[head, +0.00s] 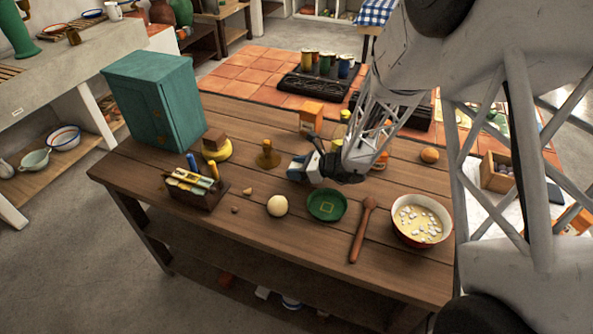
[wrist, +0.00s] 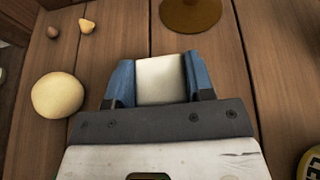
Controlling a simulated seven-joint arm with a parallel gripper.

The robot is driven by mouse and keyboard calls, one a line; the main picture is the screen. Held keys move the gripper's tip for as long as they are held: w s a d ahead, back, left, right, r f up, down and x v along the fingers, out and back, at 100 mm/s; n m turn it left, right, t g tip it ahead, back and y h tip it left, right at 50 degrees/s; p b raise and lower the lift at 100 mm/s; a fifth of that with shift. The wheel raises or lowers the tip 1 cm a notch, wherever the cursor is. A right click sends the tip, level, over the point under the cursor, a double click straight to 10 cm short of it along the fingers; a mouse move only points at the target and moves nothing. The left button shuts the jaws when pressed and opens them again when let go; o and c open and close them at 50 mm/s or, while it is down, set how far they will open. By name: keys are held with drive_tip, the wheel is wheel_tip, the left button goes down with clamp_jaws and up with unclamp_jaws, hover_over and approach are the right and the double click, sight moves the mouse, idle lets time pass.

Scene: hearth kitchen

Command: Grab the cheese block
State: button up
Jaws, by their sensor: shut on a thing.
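A pale cream block, which looks like the cheese block (wrist: 161,79), sits between the two blue fingers of my gripper (wrist: 160,68) in the wrist view. The fingers are shut on its left and right sides. In the head view my gripper (head: 298,170) is low over the middle of the wooden table, and the block is mostly hidden by the fingers there. I cannot tell whether the block touches the tabletop.
On the table (head: 230,250), a cream ball (head: 277,206), green dish (head: 327,205), wooden spoon (head: 362,230) and bowl (head: 420,240) stand in front. A brass-coloured stand (head: 267,156) is left of my gripper. A teal cabinet (head: 150,100) and caddy (head: 195,197) are farther left.

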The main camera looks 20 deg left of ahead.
drive_tip(key=shift+r, duration=0.5)
drive_tip(key=shift+s+d+r, duration=0.25)
drive_tip(key=shift+s+r, duration=0.05)
drive_tip(key=shift+r, duration=0.35)
drive_tip(key=s+d, duration=0.3)
drive_tip(key=s, duration=0.1)
drive_tip(key=s+d+r, duration=0.1)
drive_tip(key=s+d, duration=0.2)
drive_tip(key=s, duration=0.1)
drive_tip(key=s+d, duration=0.3)
drive_tip(key=s, duration=0.1)
drive_tip(key=shift+s+r, duration=0.1)
drive_tip(key=shift+r, duration=0.1)
